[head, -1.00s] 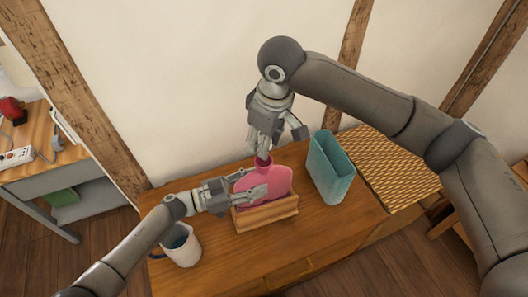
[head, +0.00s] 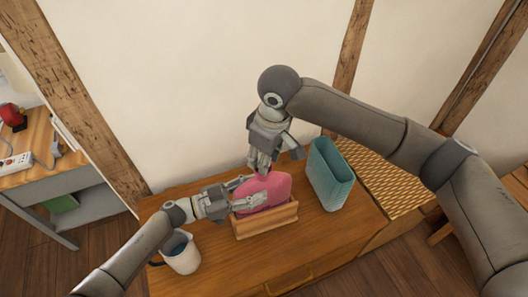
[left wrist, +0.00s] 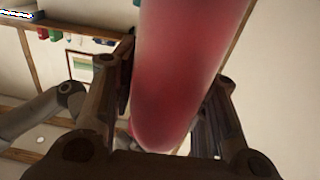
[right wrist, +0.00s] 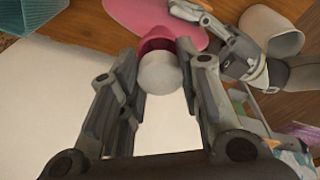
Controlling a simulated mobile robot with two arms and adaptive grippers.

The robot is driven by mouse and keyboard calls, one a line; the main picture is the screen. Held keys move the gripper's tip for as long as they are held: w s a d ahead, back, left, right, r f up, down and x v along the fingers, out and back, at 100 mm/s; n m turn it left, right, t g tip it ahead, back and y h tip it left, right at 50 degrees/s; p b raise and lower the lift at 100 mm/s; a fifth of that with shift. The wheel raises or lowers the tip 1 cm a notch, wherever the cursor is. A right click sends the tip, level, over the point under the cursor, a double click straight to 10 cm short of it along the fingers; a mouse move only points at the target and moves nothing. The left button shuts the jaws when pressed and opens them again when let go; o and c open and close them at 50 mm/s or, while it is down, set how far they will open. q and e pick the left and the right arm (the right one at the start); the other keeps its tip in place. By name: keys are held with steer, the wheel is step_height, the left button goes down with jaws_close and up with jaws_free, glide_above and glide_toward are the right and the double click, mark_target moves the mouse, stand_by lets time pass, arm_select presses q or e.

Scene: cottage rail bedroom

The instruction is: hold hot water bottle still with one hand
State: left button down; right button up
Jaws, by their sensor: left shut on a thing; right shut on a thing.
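The pink hot water bottle (head: 268,190) stands in a wooden holder (head: 268,222) on the wooden cabinet top. My left gripper (head: 246,192) is shut on the bottle's body from the left, with a finger on each side. The bottle fills the space between its fingers in the left wrist view (left wrist: 185,80). My right gripper (head: 262,164) comes down from above at the bottle's neck and hides it in the head view. In the right wrist view it is shut on a white rounded stopper (right wrist: 160,73), at the pink neck's mouth (right wrist: 157,44). Whether the stopper is seated is unclear.
A teal basket (head: 332,180) stands close to the right of the holder. A white jug (head: 182,254) with bluish contents stands at the left, under my left forearm. The wall rises behind the cabinet. The cabinet's front right top is clear.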

steer(key=shift+f, duration=0.65)
stand_by(0.5)
steer(key=m, duration=0.6)
steer(key=shift+s+a+m+t+h, duration=0.1)
steer(key=shift+a+m+t+h, duration=0.05)
steer(key=shift+m+t+h, duration=0.2)
steer(key=m+h, duration=0.1)
steer(key=m, duration=0.4)
steer(key=shift+a, duration=0.1)
steer(key=m+h, duration=0.1)
steer(key=m, duration=0.4)
steer(key=m+g, duration=0.1)
steer(key=m, duration=0.4)
steer(key=shift+w, duration=0.2)
steer(key=m, duration=0.3)
steer(key=shift+g+h, duration=0.25)
steer(key=m, duration=0.5)
steer(key=shift+w+f+g, duration=0.1)
steer(key=shift+g, duration=0.3)
steer(key=m, duration=0.3)
steer(key=shift+m+g, duration=0.3)
steer(key=shift+m, duration=0.05)
